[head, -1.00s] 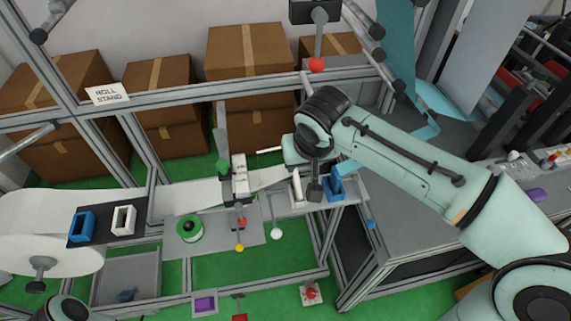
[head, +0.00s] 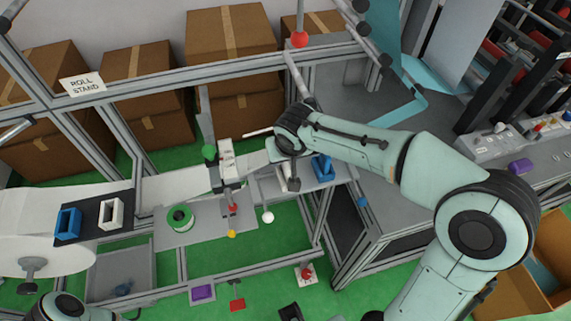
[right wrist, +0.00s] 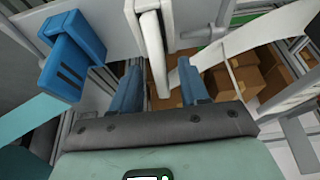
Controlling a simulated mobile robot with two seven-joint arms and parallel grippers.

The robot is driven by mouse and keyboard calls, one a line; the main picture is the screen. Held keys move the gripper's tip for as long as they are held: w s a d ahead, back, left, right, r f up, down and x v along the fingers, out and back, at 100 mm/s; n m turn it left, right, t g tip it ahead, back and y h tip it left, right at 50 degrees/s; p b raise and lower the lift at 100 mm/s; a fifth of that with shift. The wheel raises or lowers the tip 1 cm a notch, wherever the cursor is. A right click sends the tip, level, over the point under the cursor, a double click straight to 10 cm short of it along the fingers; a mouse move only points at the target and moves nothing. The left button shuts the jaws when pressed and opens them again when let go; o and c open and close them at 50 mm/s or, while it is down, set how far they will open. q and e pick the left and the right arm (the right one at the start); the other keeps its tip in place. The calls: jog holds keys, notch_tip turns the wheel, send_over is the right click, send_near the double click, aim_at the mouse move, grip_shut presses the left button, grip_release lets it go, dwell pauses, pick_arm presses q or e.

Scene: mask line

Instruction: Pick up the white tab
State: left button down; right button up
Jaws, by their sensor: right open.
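In the right wrist view a narrow, upright white piece (right wrist: 152,45), which looks like the white tab, stands ahead of and between my fingers. In the head view a white piece (head: 283,176) shows partly behind my right wrist, left of a blue holder (head: 323,168). That holder is also at the upper left of the wrist view (right wrist: 75,52). My right gripper (right wrist: 160,70) is open with blue fingers apart; I see nothing gripped. Its fingertips are hidden in the head view. My left gripper is out of view; only part of that arm shows at lower left.
A splice unit (head: 228,165) with coloured knobs stands left of my right wrist. A black plate (head: 90,232) carries blue and white holders. Frame rails (head: 180,85) cross behind the work area. A slanted white strip (right wrist: 188,80) is close to my right finger.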

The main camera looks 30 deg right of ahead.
jog(key=shift+x, duration=0.8)
grip_shut()
jog(key=shift+r, duration=0.1)
